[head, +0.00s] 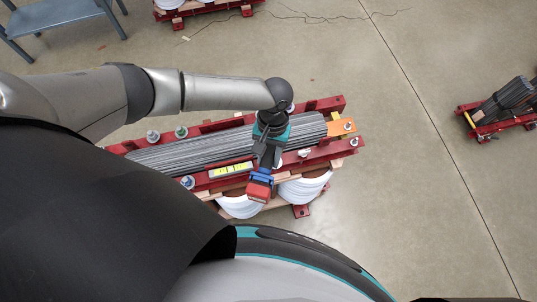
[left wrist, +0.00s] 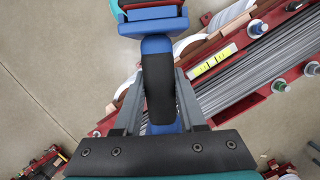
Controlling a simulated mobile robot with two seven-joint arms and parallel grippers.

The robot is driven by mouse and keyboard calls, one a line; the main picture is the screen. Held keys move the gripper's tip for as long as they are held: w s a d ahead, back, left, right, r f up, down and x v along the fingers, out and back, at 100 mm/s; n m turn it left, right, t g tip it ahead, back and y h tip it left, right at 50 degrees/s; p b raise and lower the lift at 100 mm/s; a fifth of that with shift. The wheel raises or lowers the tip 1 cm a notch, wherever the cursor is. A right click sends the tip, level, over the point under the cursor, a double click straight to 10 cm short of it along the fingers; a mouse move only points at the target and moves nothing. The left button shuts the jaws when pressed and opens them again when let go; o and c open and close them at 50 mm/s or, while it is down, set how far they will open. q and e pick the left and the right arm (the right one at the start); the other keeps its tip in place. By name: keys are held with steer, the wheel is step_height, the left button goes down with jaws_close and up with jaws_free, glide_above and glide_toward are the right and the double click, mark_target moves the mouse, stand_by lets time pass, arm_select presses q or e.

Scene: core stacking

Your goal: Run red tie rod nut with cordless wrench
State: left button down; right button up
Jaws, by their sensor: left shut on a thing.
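My left gripper (head: 268,152) is shut on the cordless wrench (head: 260,188), a blue tool with a red end and a black grip. In the left wrist view the wrench's black grip (left wrist: 158,88) is between the two fingers (left wrist: 160,92). In the head view the wrench hangs over the near red beam (head: 310,161) of the core stack. Tie rod nuts show at the beam ends, such as one at the near left (head: 187,182) and one at the right (head: 354,142). I cannot tell any nut as red. My right gripper is not in view.
Another core (head: 510,98) stands far right. A grey-blue bench (head: 55,14) is at the upper left.

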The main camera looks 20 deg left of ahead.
arm_select(q)
steer(key=shift+r, duration=0.2)
steer(key=shift+w+b+x, duration=0.25)
steer(key=shift+b+x, duration=0.4)
steer(key=shift+x, duration=0.3)
steer(key=shift+w+b+x, duration=0.2)
steer(key=shift+b+x, duration=0.45)
steer(key=shift+x, duration=0.3)
steer(key=shift+w+b+x, duration=0.25)
steer(key=shift+b+x, duration=0.4)
steer(key=shift+x, duration=0.3)
steer(key=shift+f+p, duration=0.2)
steer(key=shift+p, duration=0.5)
steer(key=shift+w+b+x, duration=0.2)
steer(key=shift+b+x, duration=0.5)
steer(key=shift+x, duration=0.2)
steer(key=shift+w+b+x, duration=0.25)
steer(key=shift+b+x, duration=0.45)
steer(key=shift+x, duration=0.25)
steer(key=shift+p, duration=0.55)
stand_by(1.0)
steer(key=shift+f, duration=0.3)
stand_by(0.5)
